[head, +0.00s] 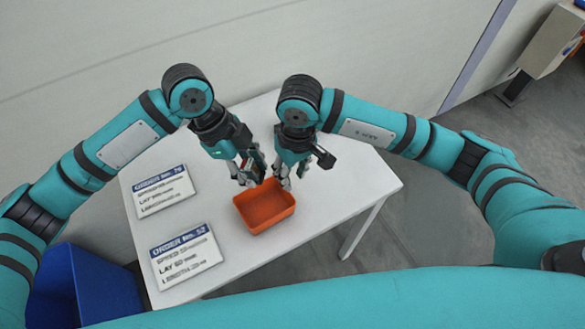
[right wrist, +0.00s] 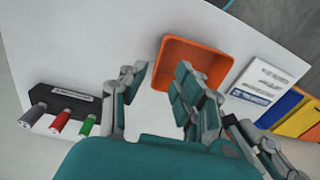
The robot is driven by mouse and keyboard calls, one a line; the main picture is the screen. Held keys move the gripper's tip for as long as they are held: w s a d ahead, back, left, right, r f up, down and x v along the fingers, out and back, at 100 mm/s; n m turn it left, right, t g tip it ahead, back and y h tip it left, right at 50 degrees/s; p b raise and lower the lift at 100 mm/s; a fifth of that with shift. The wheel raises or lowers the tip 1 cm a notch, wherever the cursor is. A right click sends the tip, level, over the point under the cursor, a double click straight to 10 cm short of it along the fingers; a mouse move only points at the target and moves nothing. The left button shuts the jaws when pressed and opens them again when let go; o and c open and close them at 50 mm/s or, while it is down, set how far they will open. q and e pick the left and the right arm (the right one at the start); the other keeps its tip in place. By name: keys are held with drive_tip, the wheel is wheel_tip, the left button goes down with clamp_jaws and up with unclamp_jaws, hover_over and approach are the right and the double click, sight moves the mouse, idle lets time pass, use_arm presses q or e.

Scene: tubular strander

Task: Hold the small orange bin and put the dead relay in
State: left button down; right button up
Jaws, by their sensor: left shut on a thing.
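The small orange bin (head: 264,207) sits on the white table and looks empty in the head view; it also shows in the right wrist view (right wrist: 192,58). My left gripper (head: 249,180) is at the bin's back-left corner, shut on its rim. My right gripper (head: 285,182) is just to its right, over the bin's back edge. Finger parts overlap beside the bin there. I see no relay in either view.
Two order cards (head: 162,190) (head: 186,254) lie left of the bin on the table (head: 340,185). A black block (right wrist: 65,100) with grey, red and green cylinders shows in the right wrist view. A blue container (head: 80,290) stands at lower left. The table right of the bin is clear.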

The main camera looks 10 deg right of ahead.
sight(290, 202)
drive_tip(key=f, duration=1.1)
drive_tip(key=shift+s+a+f, duration=0.15)
drive_tip(key=shift+a+f, duration=0.1)
drive_tip(key=shift+a, duration=0.1)
clamp_jaws()
